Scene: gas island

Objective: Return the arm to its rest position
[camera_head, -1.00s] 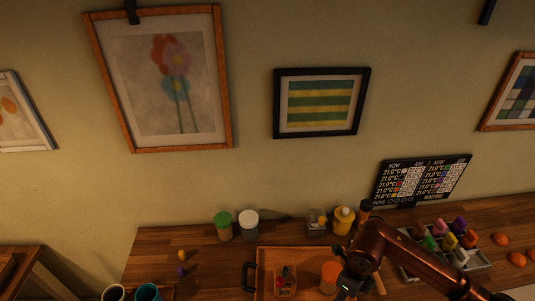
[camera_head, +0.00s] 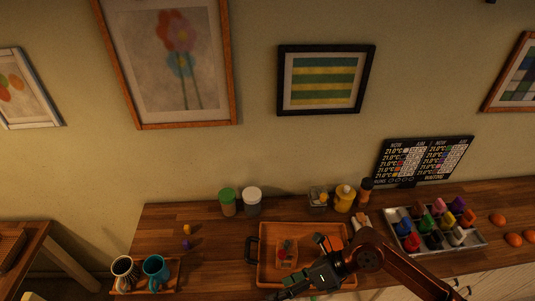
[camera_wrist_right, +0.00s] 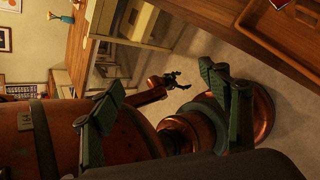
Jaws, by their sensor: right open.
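My right arm (camera_head: 400,268) comes in from the lower right in the head view, copper coloured. Its dark gripper (camera_head: 304,276) is over the front right part of an orange tray (camera_head: 335,232) on the counter. In the right wrist view its two green fingers (camera_wrist_right: 165,105) stand wide apart with nothing between them. Beyond them are copper parts of my own body. A small black claw (camera_wrist_right: 177,84) at the end of a copper link looks like my left gripper; it is too small to read. The head view does not show my left arm.
The tray holds a small box (camera_head: 287,250) with red and green items. To the right are a rack of coloured pieces (camera_head: 434,228) and a display board (camera_head: 424,160). Jars (camera_head: 228,200) stand at the back, mugs (camera_head: 156,270) at front left.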

